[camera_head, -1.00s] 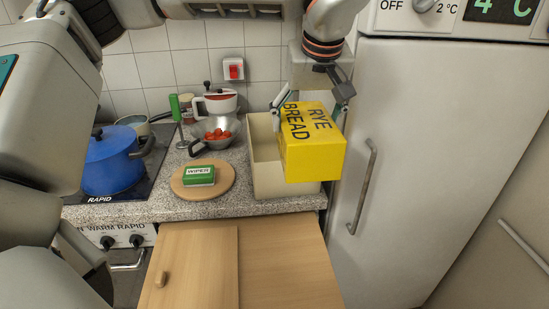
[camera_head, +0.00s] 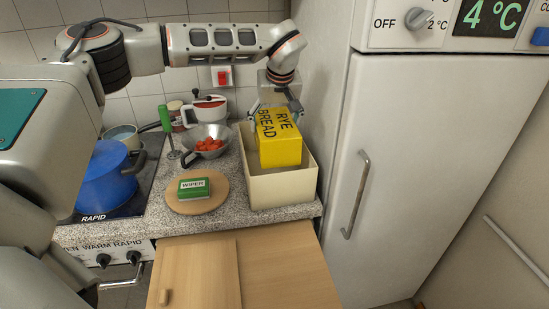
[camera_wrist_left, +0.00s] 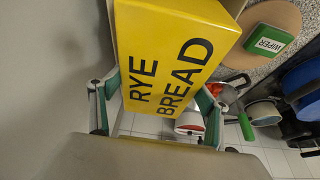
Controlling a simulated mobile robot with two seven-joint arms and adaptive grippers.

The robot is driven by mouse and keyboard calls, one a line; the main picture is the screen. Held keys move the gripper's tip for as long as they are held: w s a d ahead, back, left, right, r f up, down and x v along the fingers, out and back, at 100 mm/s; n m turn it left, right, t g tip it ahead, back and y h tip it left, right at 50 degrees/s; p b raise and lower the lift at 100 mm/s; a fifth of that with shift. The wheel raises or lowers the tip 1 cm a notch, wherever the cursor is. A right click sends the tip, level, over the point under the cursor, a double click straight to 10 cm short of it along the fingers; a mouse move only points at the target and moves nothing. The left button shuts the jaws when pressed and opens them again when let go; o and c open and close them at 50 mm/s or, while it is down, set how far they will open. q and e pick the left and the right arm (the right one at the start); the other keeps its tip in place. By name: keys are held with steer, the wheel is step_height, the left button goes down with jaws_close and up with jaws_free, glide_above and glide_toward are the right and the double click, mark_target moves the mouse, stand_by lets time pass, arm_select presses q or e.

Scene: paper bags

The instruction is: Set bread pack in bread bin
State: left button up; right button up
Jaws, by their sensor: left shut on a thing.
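The bread pack (camera_head: 280,146) is a yellow box marked RYE BREAD. My left gripper (camera_head: 275,112) is shut on its upper part, with one finger on each side. The pack hangs fairly upright over the opening of the bread bin (camera_head: 283,194), a cream open box at the counter's right end. The pack's lower part appears within the rim; I cannot tell if it touches the bin floor. In the left wrist view the pack (camera_wrist_left: 170,50) fills the middle between the fingers (camera_wrist_left: 155,107). My right gripper is not in view.
Left of the bin, a green wiper box (camera_head: 194,188) lies on a round board (camera_head: 222,190). A blue pot (camera_head: 106,180) stands on the hob. The fridge (camera_head: 400,190) stands close on the right.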

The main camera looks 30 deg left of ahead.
mark_target(278, 130)
arm_select(q)
step_height(278, 130, down, 12)
steer(key=shift+r+p, duration=0.1)
steer(key=shift+p, duration=0.35)
steer(key=shift+r, duration=0.1)
steer(key=o, duration=1.4)
steer(key=shift+f, duration=0.25)
steer(key=shift+o, duration=0.2)
steer(key=shift+r, duration=0.3)
steer(key=b+v, duration=0.1)
steer(key=v, duration=1.1)
steer(key=shift+f, duration=0.1)
